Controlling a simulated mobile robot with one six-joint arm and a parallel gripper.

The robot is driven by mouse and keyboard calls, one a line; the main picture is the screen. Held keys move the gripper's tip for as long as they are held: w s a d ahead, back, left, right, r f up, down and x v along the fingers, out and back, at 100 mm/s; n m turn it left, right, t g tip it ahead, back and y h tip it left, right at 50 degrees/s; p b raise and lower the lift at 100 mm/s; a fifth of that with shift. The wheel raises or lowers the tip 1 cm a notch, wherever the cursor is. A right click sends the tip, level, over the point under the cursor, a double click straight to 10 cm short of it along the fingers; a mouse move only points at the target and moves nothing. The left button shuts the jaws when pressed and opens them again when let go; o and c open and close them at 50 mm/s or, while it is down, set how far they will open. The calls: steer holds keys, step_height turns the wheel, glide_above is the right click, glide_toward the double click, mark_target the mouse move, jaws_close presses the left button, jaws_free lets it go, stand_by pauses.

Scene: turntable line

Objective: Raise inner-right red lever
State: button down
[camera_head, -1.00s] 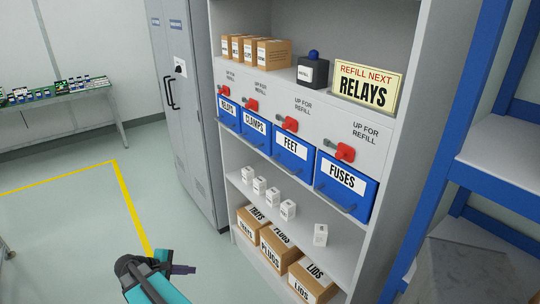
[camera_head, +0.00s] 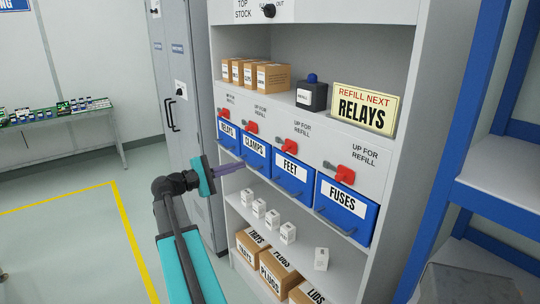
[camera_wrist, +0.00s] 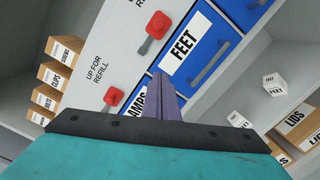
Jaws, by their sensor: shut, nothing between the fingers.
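The inner-right red lever (camera_head: 288,146) sits on the shelf panel above the blue FEET bin (camera_head: 290,172), under an "UP FOR REFILL" label. Its grey part sticks out to the left, much like on the neighbouring levers. In the wrist view the same red lever (camera_wrist: 155,27) is at the upper middle, beyond the fingertips. My gripper (camera_head: 240,166) is in front of the CLAMPS bin, lower and left of the lever and apart from it. In the wrist view my gripper (camera_wrist: 158,80) has its purple fingers together, empty, pointing towards the FEET bin.
Red levers for RELAYS (camera_head: 223,113), CLAMPS (camera_head: 250,127) and FUSES (camera_head: 343,174) share the row. A yellow "REFILL NEXT RELAYS" sign (camera_head: 365,107) stands above. White boxes stand on the shelf below the bins. A blue rack (camera_head: 465,150) stands to the right.

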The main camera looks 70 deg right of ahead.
steer(key=shift+s+d+r, duration=0.1)
steer(key=shift+s+r, duration=0.15)
steer(key=shift+r, duration=0.2)
steer(key=shift+s+d+r, duration=0.1)
steer(key=shift+s+r, duration=0.1)
steer(key=shift+r, duration=0.25)
steer(key=s+d+r+p, duration=0.2)
steer(key=s+d+p, duration=0.3)
steer(key=s, duration=0.4)
steer(key=shift+s+d, duration=0.15)
steer(key=shift+d, duration=0.55)
